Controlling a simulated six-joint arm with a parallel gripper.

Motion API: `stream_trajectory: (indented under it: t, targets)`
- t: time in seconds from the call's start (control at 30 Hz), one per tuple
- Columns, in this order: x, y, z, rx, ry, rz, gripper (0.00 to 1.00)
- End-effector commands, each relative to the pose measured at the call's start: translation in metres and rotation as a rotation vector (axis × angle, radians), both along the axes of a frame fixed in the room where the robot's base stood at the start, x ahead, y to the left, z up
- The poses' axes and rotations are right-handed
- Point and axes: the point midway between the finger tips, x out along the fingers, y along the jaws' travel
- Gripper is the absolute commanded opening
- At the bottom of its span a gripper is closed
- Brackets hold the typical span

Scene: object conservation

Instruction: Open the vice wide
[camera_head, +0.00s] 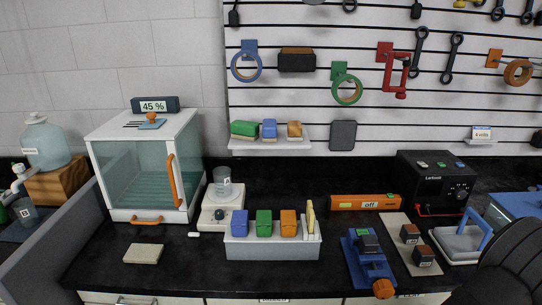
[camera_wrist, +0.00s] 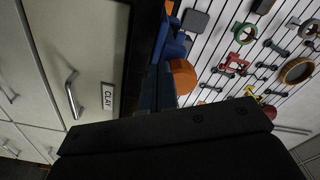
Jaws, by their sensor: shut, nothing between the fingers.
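The vice (camera_head: 362,262) is blue with dark jaws and a green label, and stands at the front right of the black bench. Its orange knob (camera_head: 383,288) is at the bench's front edge. The gap between the jaws is too small to make out. In the wrist view the blue vice body (camera_wrist: 150,88) and the orange knob (camera_wrist: 182,76) show just beyond my gripper (camera_wrist: 168,128), a dark bar across the lower part. My gripper is shut and empty, apart from the knob as far as I can see. My dark arm comes in at the lower right of the head view.
A grey bin (camera_head: 271,248) with coloured blocks stands left. An orange level (camera_head: 364,202) lies behind. Drawers labelled CLAY (camera_wrist: 107,96) are below.

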Motion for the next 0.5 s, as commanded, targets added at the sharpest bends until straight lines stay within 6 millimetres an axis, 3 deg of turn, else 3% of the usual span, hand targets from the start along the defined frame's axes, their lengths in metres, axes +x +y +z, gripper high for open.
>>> stream_trajectory:
  t: [0.3, 0.5]
  targets:
    - [-0.037, 0.000, 0.000, 0.002, 0.001, -0.003, 0.00]
    - [-0.042, 0.001, 0.000, 0.001, 0.000, 0.001, 0.00]
